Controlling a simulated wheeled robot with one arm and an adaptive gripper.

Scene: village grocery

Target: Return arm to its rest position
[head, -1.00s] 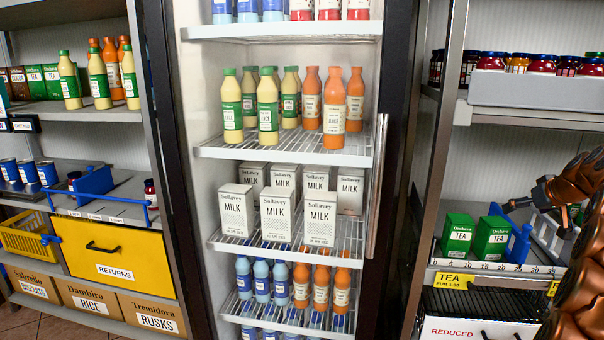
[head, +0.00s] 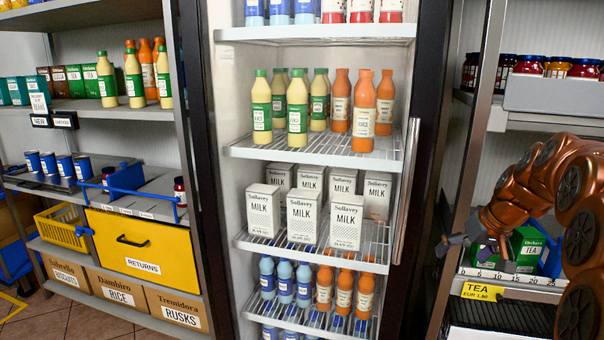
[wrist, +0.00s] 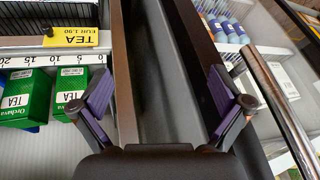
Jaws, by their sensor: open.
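My copper-coloured arm (head: 553,172) is bent at the right side of the head view. My gripper (head: 452,241) hangs at its end, in front of the fridge's right frame and the left end of the tea shelf. In the wrist view my gripper (wrist: 160,92) has its two dark, purple-padded fingers wide apart. Nothing is between them; the dark fridge frame (wrist: 150,40) shows behind the gap. Green tea boxes (head: 526,243) stand on the shelf, partly hidden by my arm. They also show in the wrist view (wrist: 70,90), left of the fingers.
The fridge holds milk cartons (head: 302,218) and juice bottles (head: 362,110); its upright handle (head: 406,190) is close to my gripper. A shelf rail with a yellow tea label (head: 482,291) runs below my arm. A yellow returns drawer (head: 140,250) is at the left.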

